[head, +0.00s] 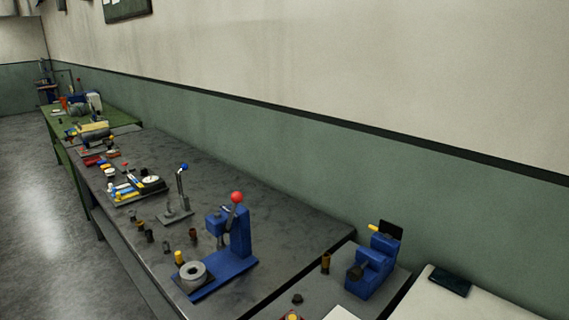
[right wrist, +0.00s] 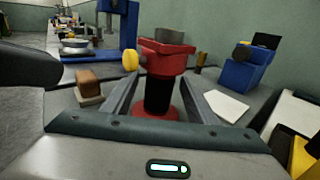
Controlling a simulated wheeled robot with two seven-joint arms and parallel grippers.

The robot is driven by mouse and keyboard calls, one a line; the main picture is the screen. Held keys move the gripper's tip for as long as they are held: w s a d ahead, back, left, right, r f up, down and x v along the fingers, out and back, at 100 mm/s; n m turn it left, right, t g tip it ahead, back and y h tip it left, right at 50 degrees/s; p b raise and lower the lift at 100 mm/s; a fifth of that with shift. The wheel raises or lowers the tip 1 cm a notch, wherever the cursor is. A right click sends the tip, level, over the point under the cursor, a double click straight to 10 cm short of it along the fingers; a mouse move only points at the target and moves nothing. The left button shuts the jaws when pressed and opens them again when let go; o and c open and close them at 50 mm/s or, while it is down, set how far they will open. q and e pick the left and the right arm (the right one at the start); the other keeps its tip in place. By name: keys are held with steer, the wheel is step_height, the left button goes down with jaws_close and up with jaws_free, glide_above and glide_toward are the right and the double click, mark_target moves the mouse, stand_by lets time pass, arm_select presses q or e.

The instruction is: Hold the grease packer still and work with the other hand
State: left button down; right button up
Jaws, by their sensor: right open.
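A red device with a black column (right wrist: 158,95), which I take to be the grease packer, stands upright on a round red base in the right wrist view. A grey cup sits on its top and a yellow knob (right wrist: 130,61) on its left side. My left gripper is in neither view.
A blue lever press (head: 238,235) stands on the long grey bench, a blue stepped device (head: 374,266) behind the packer. A brown block (right wrist: 88,81) lies left of the packer, a white sheet (right wrist: 228,104) right. A dark rounded shape (right wrist: 28,68) fills the wrist view's left edge.

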steer(key=shift+s, duration=0.15)
steer(key=s, duration=0.7)
steer(key=s+d, duration=0.1)
steer(key=s, duration=0.3)
steer(key=shift+s+d, duration=0.1)
steer(key=shift+s, duration=0.25)
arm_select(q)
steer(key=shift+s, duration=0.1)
